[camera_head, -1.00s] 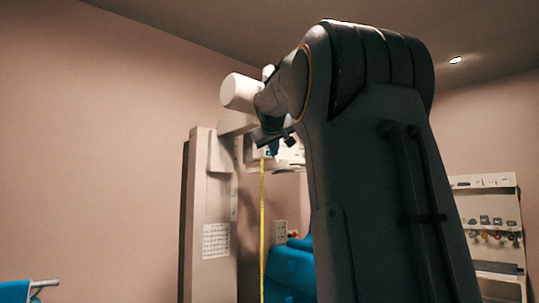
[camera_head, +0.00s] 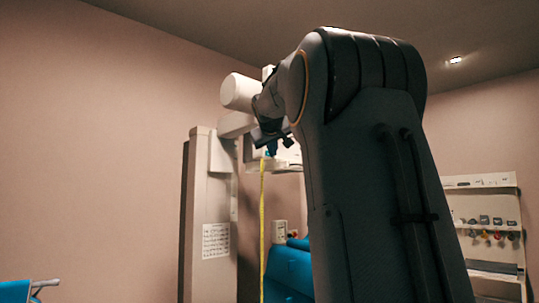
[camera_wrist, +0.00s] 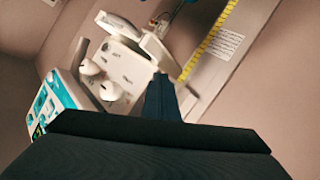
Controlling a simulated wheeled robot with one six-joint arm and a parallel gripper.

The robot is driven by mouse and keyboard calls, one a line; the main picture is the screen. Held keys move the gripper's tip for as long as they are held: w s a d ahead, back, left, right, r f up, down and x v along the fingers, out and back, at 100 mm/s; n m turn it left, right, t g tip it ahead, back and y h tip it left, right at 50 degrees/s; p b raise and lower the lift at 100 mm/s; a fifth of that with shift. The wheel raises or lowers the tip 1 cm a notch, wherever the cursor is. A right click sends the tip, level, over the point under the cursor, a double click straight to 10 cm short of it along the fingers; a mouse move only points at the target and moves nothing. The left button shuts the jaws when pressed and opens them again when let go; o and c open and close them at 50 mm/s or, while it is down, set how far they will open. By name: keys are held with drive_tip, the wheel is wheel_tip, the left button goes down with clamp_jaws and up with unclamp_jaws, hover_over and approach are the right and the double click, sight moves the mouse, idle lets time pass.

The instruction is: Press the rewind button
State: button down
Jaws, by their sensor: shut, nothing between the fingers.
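My gripper (camera_wrist: 165,92) is shut and empty, with its dark fingers pointing at the front of a white scanner head. In the head view my gripper (camera_head: 272,148) is small and partly hidden by my own arm, close to that head. The white control housing (camera_wrist: 115,70) has two round white knobs (camera_wrist: 100,80) and small dark markings. A panel with a teal display (camera_wrist: 55,105) sits at the left of the wrist view, partly covered by my gripper's body. I cannot tell which control is the rewind button. I cannot tell whether my fingertips touch the housing.
A tall pale column (camera_head: 212,190) with a printed label and a yellow measuring tape (camera_head: 262,220) stand beside the head. Blue padding (camera_head: 288,270) lies below. A wall rack (camera_head: 488,225) with small hanging items is at the right.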

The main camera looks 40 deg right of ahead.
drive_tip(key=shift+s, duration=0.9)
drive_tip(key=shift+s+d, duration=0.2)
drive_tip(key=shift+s, duration=2.2)
drive_tip(key=w+a+f+g+y, duration=0.15)
drive_tip(key=a+f, duration=0.45)
drive_tip(key=f, duration=0.6)
drive_tip(key=a+f+n+g+y, duration=0.1)
drive_tip(key=a+f+y, duration=0.35)
drive_tip(key=f, duration=0.75)
drive_tip(key=w+a+f+g, duration=0.1)
drive_tip(key=a+f, duration=0.7)
drive_tip(key=f, duration=0.4)
drive_tip(key=s+a+f+n+g+y, duration=0.1)
drive_tip(key=s+a+f+g, duration=0.1)
drive_tip(key=s+a+f, duration=0.55)
drive_tip(key=s+a+f+g+y, duration=0.1)
drive_tip(key=s+a+f+g, duration=0.2)
drive_tip(key=f, duration=0.7)
drive_tip(key=s+a+f, duration=0.4)
drive_tip(key=s+f, duration=0.1)
drive_tip(key=s, duration=0.2)
drive_tip(key=s+a+f+g+y, duration=0.1)
drive_tip(key=s+a+f, duration=0.3)
drive_tip(key=s+f, duration=0.2)
drive_tip(key=shift+s, duration=0.9)
